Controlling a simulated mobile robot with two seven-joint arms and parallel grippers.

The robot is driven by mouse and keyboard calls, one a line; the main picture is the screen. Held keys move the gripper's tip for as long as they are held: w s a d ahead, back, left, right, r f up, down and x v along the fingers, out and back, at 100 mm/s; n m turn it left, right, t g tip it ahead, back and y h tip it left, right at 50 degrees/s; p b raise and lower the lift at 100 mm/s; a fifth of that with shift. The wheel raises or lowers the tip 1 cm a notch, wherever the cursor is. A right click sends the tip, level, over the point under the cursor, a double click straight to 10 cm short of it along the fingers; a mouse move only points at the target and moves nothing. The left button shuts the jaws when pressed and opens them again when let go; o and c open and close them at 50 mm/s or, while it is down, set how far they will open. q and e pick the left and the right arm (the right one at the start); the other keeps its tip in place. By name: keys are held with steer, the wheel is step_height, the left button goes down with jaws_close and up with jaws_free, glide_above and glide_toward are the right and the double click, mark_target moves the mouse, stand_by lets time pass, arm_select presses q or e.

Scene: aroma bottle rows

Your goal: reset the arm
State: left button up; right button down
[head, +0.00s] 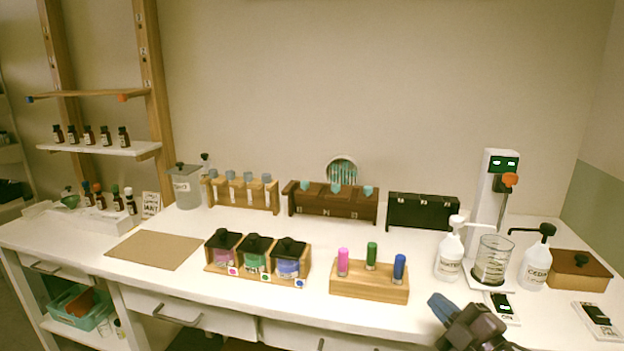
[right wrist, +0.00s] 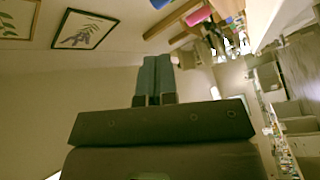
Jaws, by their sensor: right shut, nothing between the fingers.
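My right gripper (head: 440,306) shows at the bottom of the head view, right of centre. Its blue fingers point up and to the left, at the table's front edge, in front of the white pump bottle and right of the wooden block with coloured pegs. In the right wrist view the fingers (right wrist: 154,72) are pressed together with nothing between them. My left gripper is not in view.
The wooden peg block (head: 369,287) and white pump bottles (head: 449,256) are the things nearest the gripper. A glass beaker (head: 492,259) stands under a white device. Jars in a wooden tray (head: 213,268) stand left. The brown mat (head: 154,250) is bare.

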steer(key=s+d+f+m+g+h+p, duration=0.1)
steer(key=s+d+f+m+g+h, duration=0.1)
steer(key=s+f+m, duration=0.6)
steer(key=s+d+f+m+g+h+p, duration=0.1)
steer(key=s+f+m+g+h, duration=0.3)
steer(key=s+f, duration=1.4)
steer(key=s+d+m+h, duration=0.1)
steer(key=m+h, duration=0.1)
steer(key=m, duration=0.2)
steer(key=shift+d+f+g+h, duration=0.25)
steer(key=shift+d+g+h, duration=0.05)
steer(key=shift+d+g, duration=0.1)
